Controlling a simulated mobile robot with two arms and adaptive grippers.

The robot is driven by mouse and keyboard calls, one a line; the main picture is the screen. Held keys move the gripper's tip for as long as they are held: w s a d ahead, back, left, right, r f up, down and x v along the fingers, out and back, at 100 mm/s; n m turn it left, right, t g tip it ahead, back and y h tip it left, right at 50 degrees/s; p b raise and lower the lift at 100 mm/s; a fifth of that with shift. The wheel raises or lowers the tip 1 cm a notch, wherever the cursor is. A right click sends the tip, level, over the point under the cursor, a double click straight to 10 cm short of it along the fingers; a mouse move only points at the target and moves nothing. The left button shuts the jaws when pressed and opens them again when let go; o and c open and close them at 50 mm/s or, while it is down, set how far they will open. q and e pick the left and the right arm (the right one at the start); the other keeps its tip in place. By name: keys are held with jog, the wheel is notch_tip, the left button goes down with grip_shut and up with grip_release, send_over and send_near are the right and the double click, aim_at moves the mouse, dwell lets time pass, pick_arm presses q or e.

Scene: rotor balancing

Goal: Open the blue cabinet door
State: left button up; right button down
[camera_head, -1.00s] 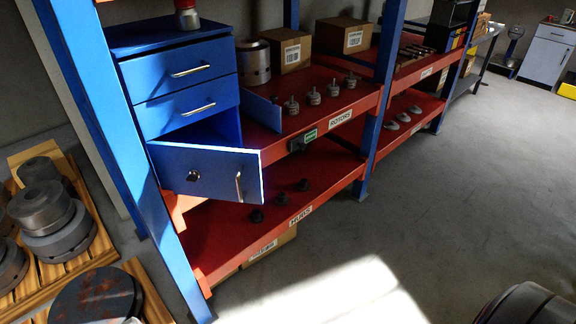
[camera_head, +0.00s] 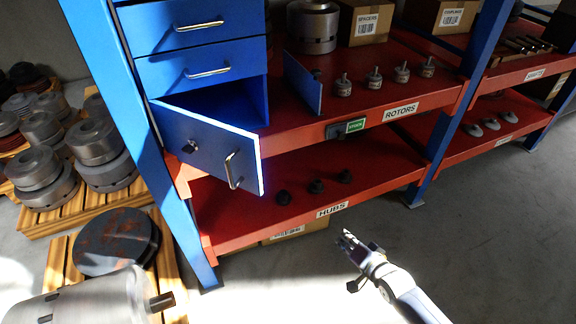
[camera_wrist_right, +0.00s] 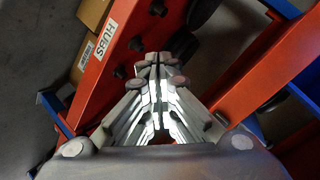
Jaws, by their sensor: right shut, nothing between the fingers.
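The blue cabinet (camera_head: 200,68) stands on the red shelf at the upper left in the head view. Its lower door (camera_head: 207,148) stands swung outward, with a metal handle (camera_head: 232,171) and a dark round knob, and part of the dark compartment behind it shows. My right gripper (camera_head: 347,242) is shut and empty, in front of the lower shelf, below and to the right of the door and well apart from it. In the right wrist view the shut fingers (camera_wrist_right: 155,75) point towards the red shelf. The door cannot be made out there. My left gripper is not in view.
Several small rotors (camera_head: 373,79) stand on the upper red shelf, beside a thin upright blue panel (camera_head: 303,84). Dark hubs (camera_head: 316,186) sit on the lower shelf. Pallets with metal parts (camera_head: 85,212) lie at left. Floor at right is clear.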

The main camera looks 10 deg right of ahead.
jog(key=a+r+m+t+y+b, duration=0.15)
jog(key=a+r+y, duration=0.35)
jog(key=r, duration=0.9)
jog(key=a+r+m+t+y+b, duration=0.15)
jog(key=a+r, duration=0.55)
jog(key=r, duration=0.7)
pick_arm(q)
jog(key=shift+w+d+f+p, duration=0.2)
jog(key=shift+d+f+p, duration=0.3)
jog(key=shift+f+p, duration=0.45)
pick_arm(e)
jog(key=w+a, duration=0.5)
jog(key=a, duration=0.3)
jog(key=shift+y, duration=0.45)
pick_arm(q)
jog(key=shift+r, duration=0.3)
pick_arm(e)
jog(key=shift+a+r, duration=0.1)
jog(key=shift+r, duration=0.05)
